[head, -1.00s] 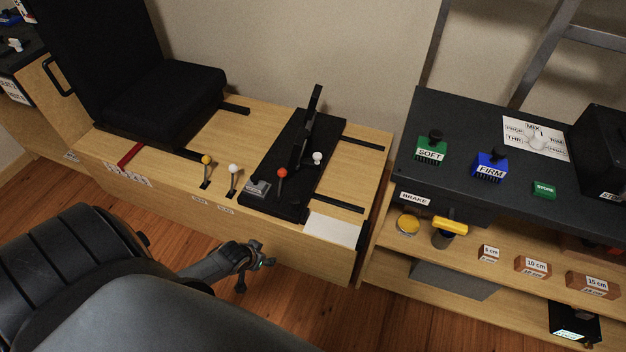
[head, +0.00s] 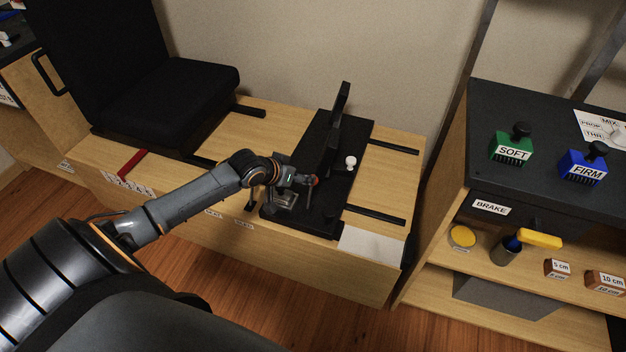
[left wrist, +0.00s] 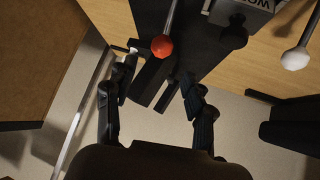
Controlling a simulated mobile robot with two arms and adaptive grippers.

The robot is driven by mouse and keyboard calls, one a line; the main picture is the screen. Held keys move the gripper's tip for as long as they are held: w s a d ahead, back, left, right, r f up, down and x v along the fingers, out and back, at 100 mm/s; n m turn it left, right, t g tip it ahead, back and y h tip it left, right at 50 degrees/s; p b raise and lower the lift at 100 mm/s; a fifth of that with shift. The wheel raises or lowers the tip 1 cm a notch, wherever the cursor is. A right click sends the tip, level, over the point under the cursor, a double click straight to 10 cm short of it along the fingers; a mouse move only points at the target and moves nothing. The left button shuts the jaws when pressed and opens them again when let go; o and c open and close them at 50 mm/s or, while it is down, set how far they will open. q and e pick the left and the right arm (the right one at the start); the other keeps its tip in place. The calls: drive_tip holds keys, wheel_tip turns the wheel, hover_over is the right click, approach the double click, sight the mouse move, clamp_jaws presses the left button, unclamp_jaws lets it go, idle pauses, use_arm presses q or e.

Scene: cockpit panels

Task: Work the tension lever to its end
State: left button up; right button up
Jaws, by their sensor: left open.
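A lever with a red ball knob (head: 315,181) stands on the black pedal plate (head: 335,190). No readable label shows which lever is the tension lever. I see no clear contact. A white knob (left wrist: 295,58) stands to the right in that view. My right gripper is not in view.
A black seat (head: 170,105) is to the left. A dark shelf unit with a green SOFT block (head: 511,150) and blue FIRM block (head: 581,167) is right.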

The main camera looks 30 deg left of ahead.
use_arm(q)
drive_tip(key=b, duration=0.2)
hover_over(310, 192)
drive_tip(key=f, duration=0.4)
drive_tip(key=shift+w+a, duration=0.4)
drive_tip(key=shift+w+f, duration=0.4)
drive_tip(key=shift+f, duration=0.1)
drive_tip(key=shift+w+d+f+b, duration=0.1)
drive_tip(key=shift+w+f+b, duration=0.3)
drive_tip(key=shift+w+f, duration=0.1)
drive_tip(key=shift+r, duration=0.1)
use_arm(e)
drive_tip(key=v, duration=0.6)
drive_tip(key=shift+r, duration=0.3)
use_arm(q)
drive_tip(key=shift+c, duration=0.4)
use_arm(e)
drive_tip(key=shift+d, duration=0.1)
use_arm(q)
clamp_jaws()
